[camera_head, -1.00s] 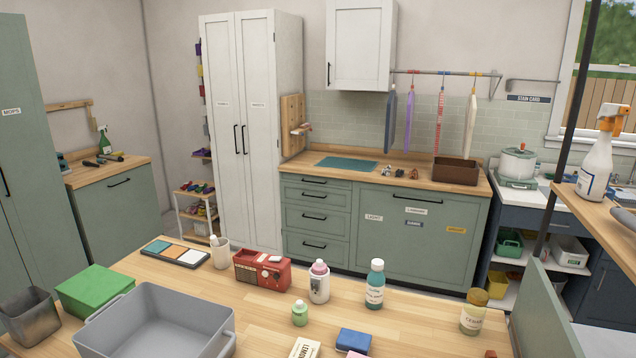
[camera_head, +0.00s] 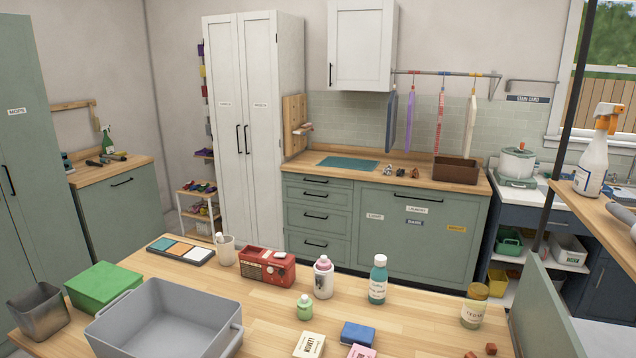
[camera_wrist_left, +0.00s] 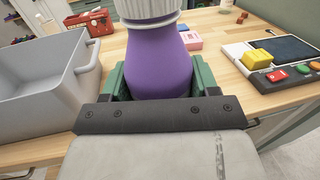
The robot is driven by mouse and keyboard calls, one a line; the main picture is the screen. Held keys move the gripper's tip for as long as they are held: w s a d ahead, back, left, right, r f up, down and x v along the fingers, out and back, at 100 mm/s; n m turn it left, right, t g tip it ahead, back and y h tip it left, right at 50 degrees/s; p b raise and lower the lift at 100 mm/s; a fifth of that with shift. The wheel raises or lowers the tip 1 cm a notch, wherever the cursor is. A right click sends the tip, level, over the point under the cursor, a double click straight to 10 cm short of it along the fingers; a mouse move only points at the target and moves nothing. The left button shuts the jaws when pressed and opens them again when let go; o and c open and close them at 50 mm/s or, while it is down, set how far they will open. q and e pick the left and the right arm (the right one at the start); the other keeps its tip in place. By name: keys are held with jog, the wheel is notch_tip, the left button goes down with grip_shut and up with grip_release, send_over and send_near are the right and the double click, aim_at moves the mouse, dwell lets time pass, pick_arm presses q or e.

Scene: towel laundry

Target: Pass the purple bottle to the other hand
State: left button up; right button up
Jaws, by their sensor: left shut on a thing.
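The purple bottle (camera_wrist_left: 157,62) is large and close in the left wrist view, with a ribbed white upper part at the top edge. My left gripper (camera_wrist_left: 155,85) is shut on it, with green fingers on either side of its body. The bottle is held above or in front of the wooden table; its base is hidden behind the dark gripper plate. Neither gripper nor the purple bottle shows in the head view. My right gripper is in neither view.
A grey bin (camera_head: 160,325) stands on the table (camera_head: 265,320) at left, by a green box (camera_head: 104,286). A device with buttons (camera_wrist_left: 275,65) lies right.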

pick_arm(q)
jog(key=shift+w+a+f, duration=0.15)
jog(key=shift+a, duration=0.85)
jog(key=a+m+g+h, duration=0.2)
jog(key=a, duration=0.9)
jog(key=shift+s+d+r+n+t+y, duration=2.3)
jog(key=shift+s+d+r+n+y, duration=1.15)
jog(key=shift+d+y, duration=1.8)
notch_tip(320, 180, down, 9)
jog(key=n+b, duration=0.1)
jog(key=b, duration=0.7)
jog(key=shift+s+f+y, duration=0.15)
jog(key=shift+s+y, duration=0.05)
jog(key=shift+y, duration=0.15)
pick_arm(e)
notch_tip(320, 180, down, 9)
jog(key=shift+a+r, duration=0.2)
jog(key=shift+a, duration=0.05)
